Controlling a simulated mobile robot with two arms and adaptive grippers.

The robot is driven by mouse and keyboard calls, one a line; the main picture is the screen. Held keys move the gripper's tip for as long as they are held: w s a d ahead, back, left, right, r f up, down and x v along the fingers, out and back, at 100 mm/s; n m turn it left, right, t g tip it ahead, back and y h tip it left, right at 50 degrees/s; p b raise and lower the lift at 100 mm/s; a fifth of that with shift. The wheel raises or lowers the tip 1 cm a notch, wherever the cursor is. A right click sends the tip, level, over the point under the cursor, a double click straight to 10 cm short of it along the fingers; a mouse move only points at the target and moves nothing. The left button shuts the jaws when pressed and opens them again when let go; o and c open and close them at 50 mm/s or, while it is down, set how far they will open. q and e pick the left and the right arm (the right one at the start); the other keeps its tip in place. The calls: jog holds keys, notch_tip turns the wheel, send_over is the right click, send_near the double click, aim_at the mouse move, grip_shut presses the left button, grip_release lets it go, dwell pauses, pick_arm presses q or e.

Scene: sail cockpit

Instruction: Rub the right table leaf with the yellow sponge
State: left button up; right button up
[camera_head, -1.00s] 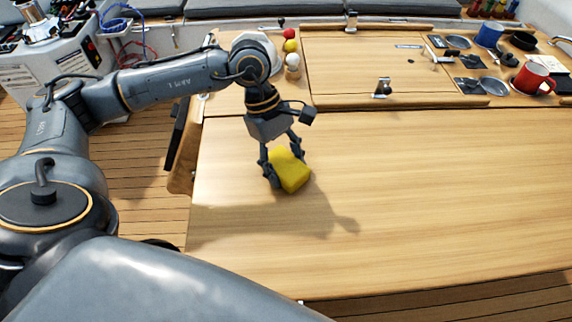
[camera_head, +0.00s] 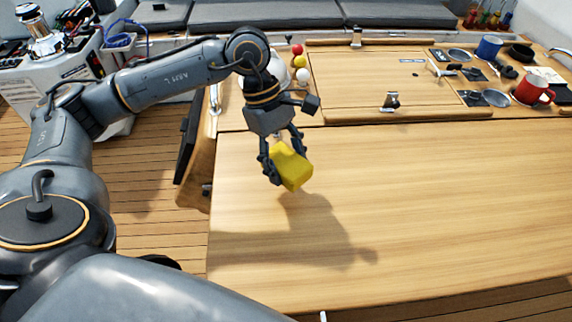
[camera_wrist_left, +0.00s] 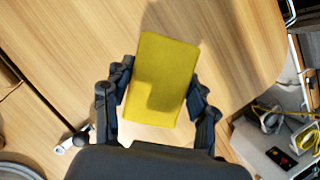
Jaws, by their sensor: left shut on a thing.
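The yellow sponge (camera_head: 295,172) is a plain block held between the fingers of my left gripper (camera_head: 287,163). It is tilted and hangs a little above the bare wooden table leaf (camera_head: 430,205), with its shadow set apart from it on the wood. In the left wrist view the sponge (camera_wrist_left: 163,78) sits between the two fingers of the left gripper (camera_wrist_left: 160,97), over the leaf surface (camera_wrist_left: 80,50). My right gripper is not in view.
Behind the leaf, the table's middle part (camera_head: 350,80) has metal latches. Red, yellow and white balls (camera_head: 301,61) stand behind the gripper. A red mug (camera_head: 533,90), a blue mug (camera_head: 489,47) and small dishes are at the back right. The leaf is clear.

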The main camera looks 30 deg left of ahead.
pick_arm(q)
jog(key=shift+r+p, duration=0.35)
jog(key=shift+r, duration=0.7)
